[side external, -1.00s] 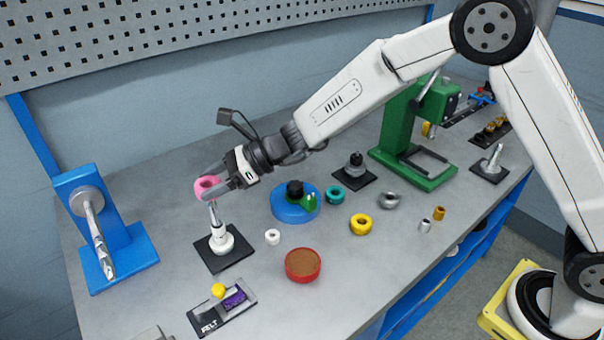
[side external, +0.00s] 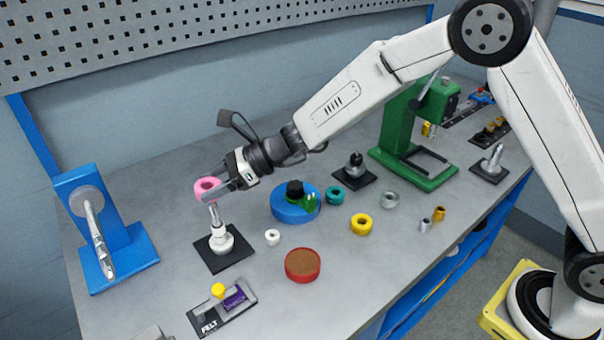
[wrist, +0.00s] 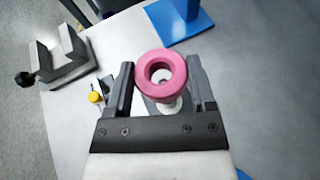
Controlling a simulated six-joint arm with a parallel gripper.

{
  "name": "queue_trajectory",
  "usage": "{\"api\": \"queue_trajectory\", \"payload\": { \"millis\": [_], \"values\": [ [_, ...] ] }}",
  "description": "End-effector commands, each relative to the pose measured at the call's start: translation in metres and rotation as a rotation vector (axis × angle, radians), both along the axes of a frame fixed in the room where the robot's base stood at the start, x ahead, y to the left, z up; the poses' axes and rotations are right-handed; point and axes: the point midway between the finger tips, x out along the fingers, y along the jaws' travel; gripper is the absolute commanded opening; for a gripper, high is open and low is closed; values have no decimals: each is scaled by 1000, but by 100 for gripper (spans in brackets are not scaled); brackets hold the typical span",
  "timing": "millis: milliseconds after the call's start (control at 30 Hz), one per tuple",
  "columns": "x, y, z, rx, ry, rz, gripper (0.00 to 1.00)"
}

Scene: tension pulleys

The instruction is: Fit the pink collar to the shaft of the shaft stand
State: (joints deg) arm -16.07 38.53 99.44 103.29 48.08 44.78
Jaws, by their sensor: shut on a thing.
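My gripper (side external: 212,184) is shut on the pink collar (side external: 200,190), with a finger on either side of it. The collar is a thick ring held roughly flat, its hole facing up. The shaft stand (side external: 221,242) is a pale upright shaft on a black square plate, and the collar is just above its tip. In the wrist view the collar (wrist: 142,74) sits between the fingers, and part of the pale stand (wrist: 170,107) shows below it. A small light spot shows through the hole; I cannot tell whether the shaft tip has entered it.
A blue stand (side external: 133,254) with a slanting shaft is at the left. A blue disc (side external: 286,212), a white ring (side external: 272,237) and a red round dish (side external: 302,277) lie to the right. A green press (side external: 393,150) stands behind.

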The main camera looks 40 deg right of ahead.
Motion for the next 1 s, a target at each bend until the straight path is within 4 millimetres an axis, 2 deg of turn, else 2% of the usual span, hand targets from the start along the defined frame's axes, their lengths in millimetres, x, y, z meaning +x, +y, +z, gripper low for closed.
{"api": "queue_trajectory", "payload": {
  "millis": [633, 1000],
  "values": [
    [0, 0, -1, 0, 0, 0, 14],
    [0, 0, -9, 0, 2, 1, 14]
  ]
}}
